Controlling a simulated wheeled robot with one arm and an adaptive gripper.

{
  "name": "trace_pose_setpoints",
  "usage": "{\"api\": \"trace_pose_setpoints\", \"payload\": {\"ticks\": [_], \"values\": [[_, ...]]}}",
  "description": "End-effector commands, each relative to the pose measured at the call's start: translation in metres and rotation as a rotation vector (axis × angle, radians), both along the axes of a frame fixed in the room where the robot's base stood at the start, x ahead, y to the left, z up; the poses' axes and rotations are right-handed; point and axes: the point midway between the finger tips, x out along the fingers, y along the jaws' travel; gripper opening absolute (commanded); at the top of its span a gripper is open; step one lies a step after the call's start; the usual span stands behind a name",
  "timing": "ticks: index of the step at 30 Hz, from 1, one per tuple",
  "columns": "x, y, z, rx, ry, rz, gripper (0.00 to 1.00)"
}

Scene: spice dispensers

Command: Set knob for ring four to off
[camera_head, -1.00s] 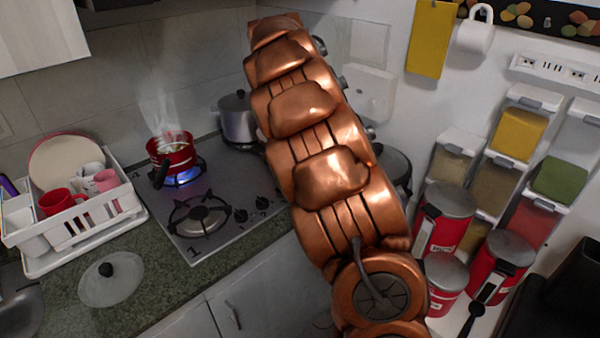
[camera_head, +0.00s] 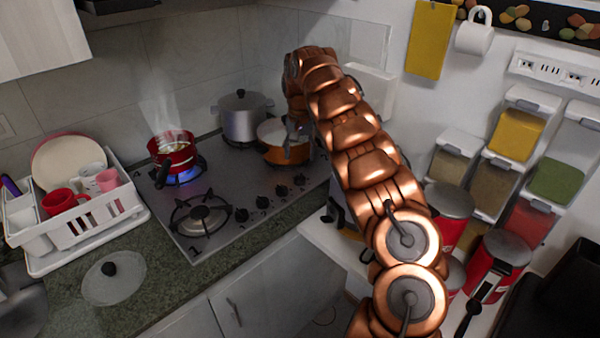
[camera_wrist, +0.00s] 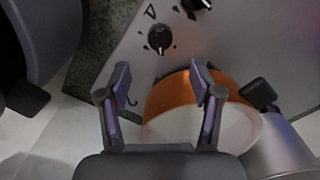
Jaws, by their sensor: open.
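The hob (camera_head: 225,180) carries a row of black knobs along its right front side; the farthest visible one (camera_head: 298,179) is near the orange pot (camera_head: 285,153). In the wrist view a black knob (camera_wrist: 160,38) with a pale pointer line lies beyond my fingertips. A partly cut mark beside it may be a 4. A second knob (camera_wrist: 196,4) is cut by the top edge. My gripper (camera_wrist: 160,82) is open and empty, above the orange pot's side (camera_wrist: 185,95). In the head view the fingers are hard to make out against the pot.
A red pot (camera_head: 172,153) steams over a blue flame. A grey pot (camera_head: 242,118) stands at the back beside the orange pot. The front-left burner (camera_head: 200,215) is bare. A dish rack (camera_head: 85,225) and glass lid (camera_head: 113,278) are left; red canisters (camera_head: 490,262) are right.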

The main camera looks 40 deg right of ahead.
Motion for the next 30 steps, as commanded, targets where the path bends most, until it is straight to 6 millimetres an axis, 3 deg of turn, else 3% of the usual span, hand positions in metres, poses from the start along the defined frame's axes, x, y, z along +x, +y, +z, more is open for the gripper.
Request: {"api": "trace_pose_setpoints", "payload": {"ticks": [5, 21, 30], "values": [[-0.001, -0.001, -0.01, 0.002, 0.002, -0.002, 0.65], [-0.001, 0.0, -0.071, 0.003, 0.003, 0.0, 0.65], [0.0, 0.001, -0.077, 0.001, 0.0, 0.001, 0.65]]}}
